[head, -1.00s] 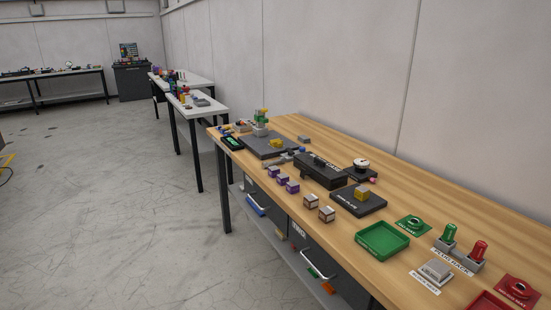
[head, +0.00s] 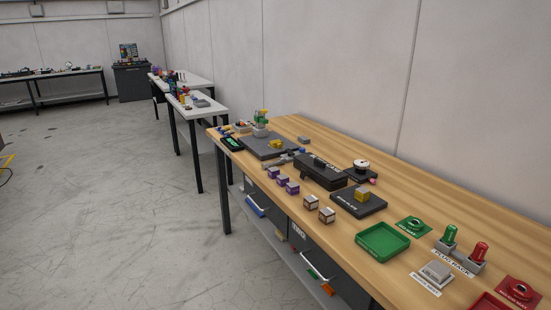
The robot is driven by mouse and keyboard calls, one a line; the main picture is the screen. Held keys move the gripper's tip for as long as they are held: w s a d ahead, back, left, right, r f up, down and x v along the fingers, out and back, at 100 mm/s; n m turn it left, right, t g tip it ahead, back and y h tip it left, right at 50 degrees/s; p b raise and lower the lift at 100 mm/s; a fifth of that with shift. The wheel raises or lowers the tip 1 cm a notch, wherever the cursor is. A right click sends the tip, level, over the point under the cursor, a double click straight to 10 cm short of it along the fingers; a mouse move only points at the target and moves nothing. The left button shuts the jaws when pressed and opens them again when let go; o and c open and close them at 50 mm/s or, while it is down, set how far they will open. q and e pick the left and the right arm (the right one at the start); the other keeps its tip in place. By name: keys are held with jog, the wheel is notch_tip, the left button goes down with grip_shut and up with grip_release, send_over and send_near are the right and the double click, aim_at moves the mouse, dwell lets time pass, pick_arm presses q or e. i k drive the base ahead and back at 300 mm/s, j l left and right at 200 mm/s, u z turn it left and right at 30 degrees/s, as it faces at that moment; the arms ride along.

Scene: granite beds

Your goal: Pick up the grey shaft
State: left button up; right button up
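A small, slim grey piece (head: 279,162) lies on the wooden bench, just left of the black box and in front of the dark grey plate. It looks like the grey shaft, but it is too small and far off to be sure. Small blue parts lie close to it. Neither of my grippers is in view.
The wooden bench (head: 470,215) carries a black box (head: 320,172), a dark plate with a yellow block (head: 362,195), purple blocks (head: 281,181), brown-and-white blocks (head: 311,202), a green tray (head: 382,242) and a plug rack (head: 459,258). Open floor (head: 130,210) lies to the left.

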aim_at(281, 161)
jog(key=i+j+z, duration=0.15)
jog(key=z, duration=0.2)
jog(key=i+j+z, duration=0.2)
jog(key=z, duration=0.2)
jog(key=i+j+z, duration=0.15)
jog(key=z, duration=0.2)
